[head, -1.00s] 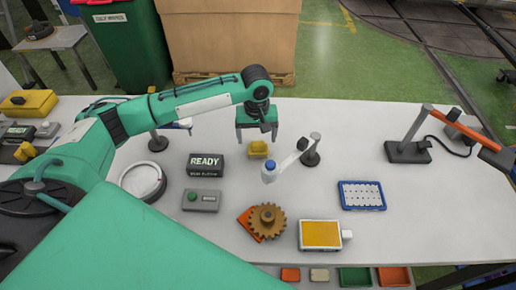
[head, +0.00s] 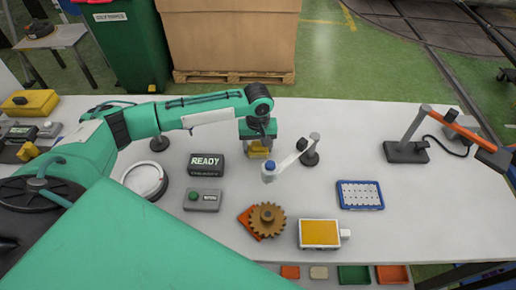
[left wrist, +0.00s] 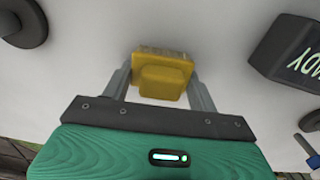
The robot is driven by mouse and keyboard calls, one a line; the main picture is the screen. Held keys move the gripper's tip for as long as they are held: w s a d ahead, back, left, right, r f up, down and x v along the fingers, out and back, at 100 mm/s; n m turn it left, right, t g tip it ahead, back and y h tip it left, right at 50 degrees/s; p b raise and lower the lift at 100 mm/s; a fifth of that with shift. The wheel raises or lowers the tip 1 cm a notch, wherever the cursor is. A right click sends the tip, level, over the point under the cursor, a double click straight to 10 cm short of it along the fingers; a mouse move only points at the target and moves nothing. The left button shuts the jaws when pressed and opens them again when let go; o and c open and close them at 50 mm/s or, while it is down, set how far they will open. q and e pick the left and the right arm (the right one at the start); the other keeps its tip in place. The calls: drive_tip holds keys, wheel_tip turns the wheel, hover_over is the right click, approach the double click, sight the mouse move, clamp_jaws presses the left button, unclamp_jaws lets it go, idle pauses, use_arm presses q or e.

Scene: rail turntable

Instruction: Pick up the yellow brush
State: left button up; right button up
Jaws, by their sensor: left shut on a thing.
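The yellow brush (head: 258,152) is on the white table, below my left gripper in the head view. In the left wrist view the brush (left wrist: 162,76) sits between the two grey fingers, its bristles pointing away from the palm. My left gripper (head: 259,148) is shut on the brush, with a finger at each side of it; it also shows in the left wrist view (left wrist: 160,85). I cannot tell any gap between brush and table. My right gripper is not in view.
Close by on the white table (head: 400,220) are a white arm with a blue cap (head: 269,168), a black READY box (head: 206,164) and a brown gear (head: 267,218). A blue tray (head: 360,195) and a desk lamp (head: 406,150) stand to the right.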

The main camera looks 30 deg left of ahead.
sight(258, 142)
use_arm(q)
drive_tip(key=shift+r, duration=0.1)
drive_tip(key=shift+r, duration=0.6)
wheel_tip(258, 142, up, 19)
drive_tip(key=b, duration=0.2)
drive_tip(key=shift+f, duration=0.15)
drive_tip(key=shift+o, duration=1.2)
drive_tip(key=shift+c, duration=0.7)
drive_tip(key=shift+s+f, duration=0.1)
